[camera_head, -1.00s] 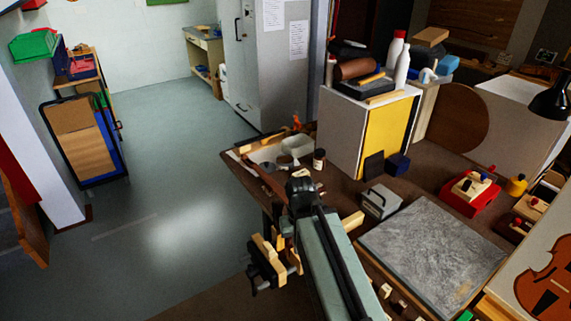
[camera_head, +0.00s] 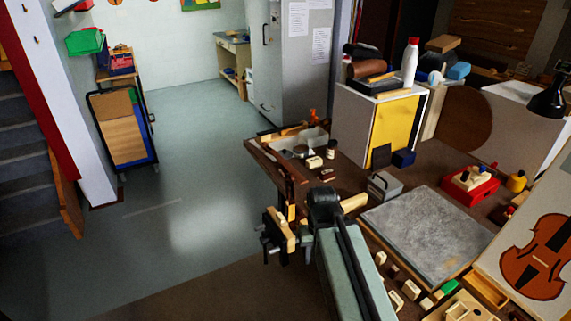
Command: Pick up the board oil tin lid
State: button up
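I cannot pick out the board oil tin lid with certainty in the head view. A small dark bottle with a pale label (camera_head: 331,149) stands on the bench near its left end. A small pale block-like item (camera_head: 314,162) and a small brown item (camera_head: 327,174) lie beside it. A yellow container (camera_head: 516,181) stands at the right of the bench. My arm reaches up from the bottom middle over the bench's front edge. Its dark joint shows, but my gripper's fingers do not.
A grey slab (camera_head: 428,232) covers the bench middle, with a grey box (camera_head: 384,186) behind its left corner. A wooden vise (camera_head: 280,230) juts from the front edge. A red tray (camera_head: 470,185) stands right. The floor (camera_head: 180,230) to the left is clear.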

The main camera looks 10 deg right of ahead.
aim_at(287, 155)
jog(key=u, duration=0.3)
jog(key=i, duration=0.9)
jog(key=u, duration=0.7)
jog(key=i, duration=2.1)
jog(key=z, duration=0.3)
